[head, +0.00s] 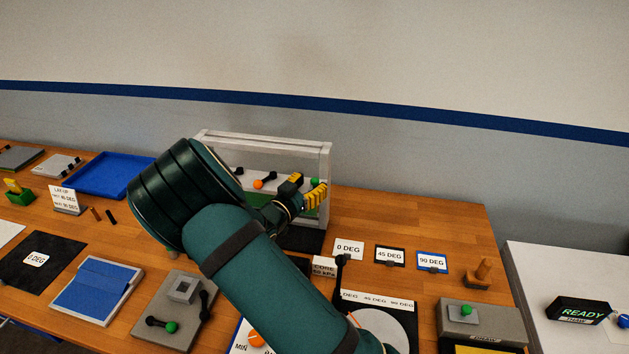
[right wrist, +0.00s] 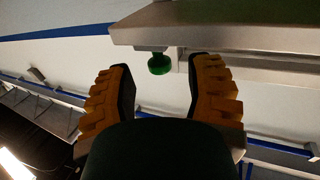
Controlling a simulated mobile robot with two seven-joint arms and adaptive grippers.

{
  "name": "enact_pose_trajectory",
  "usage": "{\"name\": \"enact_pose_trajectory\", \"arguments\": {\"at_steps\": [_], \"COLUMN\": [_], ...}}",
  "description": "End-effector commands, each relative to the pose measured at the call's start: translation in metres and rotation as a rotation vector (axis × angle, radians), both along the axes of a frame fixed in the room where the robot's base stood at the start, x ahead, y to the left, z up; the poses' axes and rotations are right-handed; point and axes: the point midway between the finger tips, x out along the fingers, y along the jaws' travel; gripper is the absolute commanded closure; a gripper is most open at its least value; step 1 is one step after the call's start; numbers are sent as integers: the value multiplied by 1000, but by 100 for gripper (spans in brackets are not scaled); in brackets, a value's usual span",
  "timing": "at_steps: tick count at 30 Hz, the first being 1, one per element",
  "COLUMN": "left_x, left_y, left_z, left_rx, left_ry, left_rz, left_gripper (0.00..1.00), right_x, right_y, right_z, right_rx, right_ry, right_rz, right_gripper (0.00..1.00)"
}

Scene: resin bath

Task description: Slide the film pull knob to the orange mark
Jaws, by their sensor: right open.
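My right gripper (head: 303,190) is open in front of the white-framed stand (head: 327,163) at the back of the table. In the right wrist view, a green round knob (right wrist: 159,63) sticks out from a grey bar (right wrist: 220,36). It appears between the open fingertips of the right gripper (right wrist: 161,65), which are not closed on it. It may be the film pull knob; the head view does not show it clearly. An orange round end (head: 258,184) on a black lever shows inside the stand. I cannot make out an orange mark for certain. My left gripper is not in view.
My right arm hides the table's middle. Angle cards (head: 348,249) stand right of the stand. A blue tray (head: 108,174) lies at the left. A grey block with a green knob (head: 467,309) sits front right. A READY box (head: 579,310) is on a separate white surface.

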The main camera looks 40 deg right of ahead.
Motion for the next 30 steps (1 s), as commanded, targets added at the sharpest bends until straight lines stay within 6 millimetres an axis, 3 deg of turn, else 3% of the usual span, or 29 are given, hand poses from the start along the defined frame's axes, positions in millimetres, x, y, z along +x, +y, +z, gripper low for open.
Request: {"name": "enact_pose_trajectory", "arguments": {"at_steps": [6, 13, 19, 30], "left_x": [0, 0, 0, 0], "left_y": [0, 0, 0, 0], "left_z": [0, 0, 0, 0], "left_rx": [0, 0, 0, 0], "left_ry": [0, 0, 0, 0], "left_rz": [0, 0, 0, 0], "left_gripper": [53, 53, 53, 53], "right_x": [-13, -25, -29, -29], "right_y": [45, 79, 90, 91], "right_z": [1, 1, 1, 1], "right_rx": [1, -1, -2, -2], "right_ry": [-2, -1, -2, -2], "right_rz": [5, 2, 1, 0], "right_gripper": [48, 48, 48, 48]}}
